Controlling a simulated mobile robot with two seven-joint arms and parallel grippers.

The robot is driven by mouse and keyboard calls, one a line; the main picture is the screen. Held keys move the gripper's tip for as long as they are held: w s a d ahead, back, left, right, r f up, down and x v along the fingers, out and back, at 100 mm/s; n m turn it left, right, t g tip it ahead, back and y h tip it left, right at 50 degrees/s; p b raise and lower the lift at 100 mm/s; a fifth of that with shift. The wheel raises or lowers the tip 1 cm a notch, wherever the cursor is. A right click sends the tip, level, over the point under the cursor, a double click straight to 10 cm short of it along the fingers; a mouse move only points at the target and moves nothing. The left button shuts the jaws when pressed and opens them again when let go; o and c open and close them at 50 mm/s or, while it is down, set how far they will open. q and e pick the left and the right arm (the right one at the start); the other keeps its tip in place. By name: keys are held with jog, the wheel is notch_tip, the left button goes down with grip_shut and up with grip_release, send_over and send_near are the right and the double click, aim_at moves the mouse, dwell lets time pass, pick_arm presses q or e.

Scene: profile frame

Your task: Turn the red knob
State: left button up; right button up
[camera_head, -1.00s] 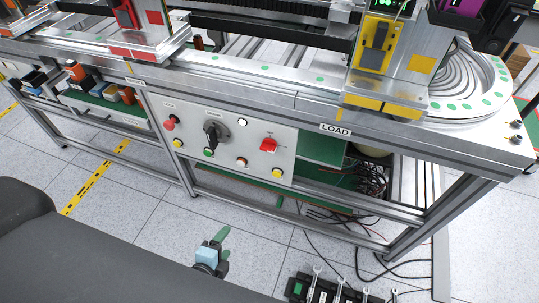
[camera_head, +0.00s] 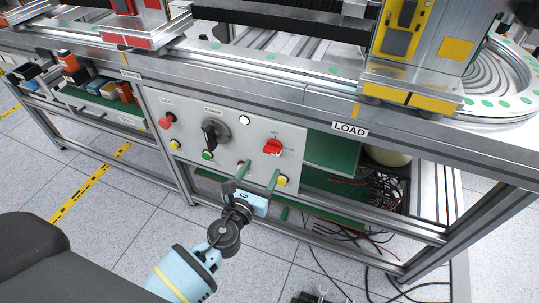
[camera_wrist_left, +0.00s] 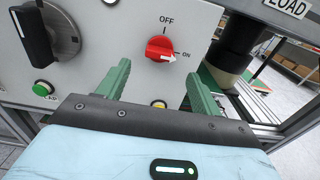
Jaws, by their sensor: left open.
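The red knob (camera_head: 273,147) sits on the right part of a light grey control panel (camera_head: 226,129) below the bench top. In the left wrist view the red knob (camera_wrist_left: 160,49) has a white arrow pointing right at the "ON" mark, with "OFF" printed above it. My left gripper (camera_head: 258,176) is open, its two green fingers apart and empty, just below the knob. In the left wrist view the fingers (camera_wrist_left: 156,76) point up on either side below the knob, not touching it. My right gripper is not in view.
The panel also holds a large black rotary switch (camera_head: 213,132), a red button (camera_head: 166,122), a green button (camera_head: 208,155) and a yellow button (camera_head: 282,180) close to the fingers. A "LOAD" label (camera_head: 350,129) marks the bench edge. Cables (camera_head: 375,190) lie under the bench at right.

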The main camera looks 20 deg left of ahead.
aim_at(270, 154)
pick_arm(q)
jog(key=w, duration=0.7)
jog(key=shift+d+b, duration=0.1)
jog(key=shift+b, duration=0.3)
jog(key=c, duration=1)
